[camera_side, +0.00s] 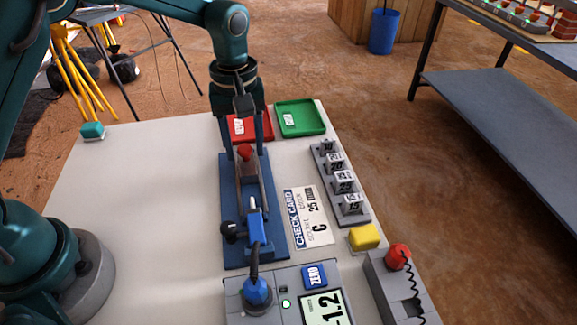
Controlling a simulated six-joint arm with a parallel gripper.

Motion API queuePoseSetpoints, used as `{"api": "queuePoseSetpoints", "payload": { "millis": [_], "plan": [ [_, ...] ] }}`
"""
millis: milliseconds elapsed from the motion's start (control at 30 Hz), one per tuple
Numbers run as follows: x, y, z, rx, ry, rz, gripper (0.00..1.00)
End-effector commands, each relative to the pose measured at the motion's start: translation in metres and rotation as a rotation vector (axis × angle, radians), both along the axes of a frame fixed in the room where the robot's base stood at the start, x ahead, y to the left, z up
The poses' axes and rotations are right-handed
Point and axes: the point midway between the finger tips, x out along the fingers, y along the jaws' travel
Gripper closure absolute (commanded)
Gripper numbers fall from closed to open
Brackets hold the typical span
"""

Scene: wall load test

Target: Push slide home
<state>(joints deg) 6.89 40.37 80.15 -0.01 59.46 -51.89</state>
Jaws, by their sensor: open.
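A long blue base (229,250) lies on the table and carries a grey rail with a slide. A red knob (246,152) sits at the slide's far end. Towards the near end is a blue block (256,226) with a black side knob (233,232). My gripper (246,146) points down over the far end of the base. Its fingers are apart, one on each side of the red knob. I cannot tell whether either finger touches it. My gripper hides part of the far end.
Red (240,128) and green (300,118) trays stand behind. To the right are a check card (308,217), a rack of numbered blocks (343,186), a yellow block (364,236) and a grey unit (395,290). A meter (286,295) stands in front. The table's left is mostly clear.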

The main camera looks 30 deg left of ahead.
Motion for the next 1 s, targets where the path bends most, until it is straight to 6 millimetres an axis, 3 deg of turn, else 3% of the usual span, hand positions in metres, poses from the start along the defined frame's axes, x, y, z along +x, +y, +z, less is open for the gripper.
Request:
{"api": "queuePoseSetpoints", "payload": {
  "millis": [267,400,1000],
  "plan": [
    [0.0,0.0,0.0006,0.0,0.0,0.0,0.47],
    [0.0,0.0,0.0006,0.0,0.0,0.0,1.0],
    [-0.0083,-0.009,0.0009,0.0,0.0,-0.001,1.0]
  ]
}}
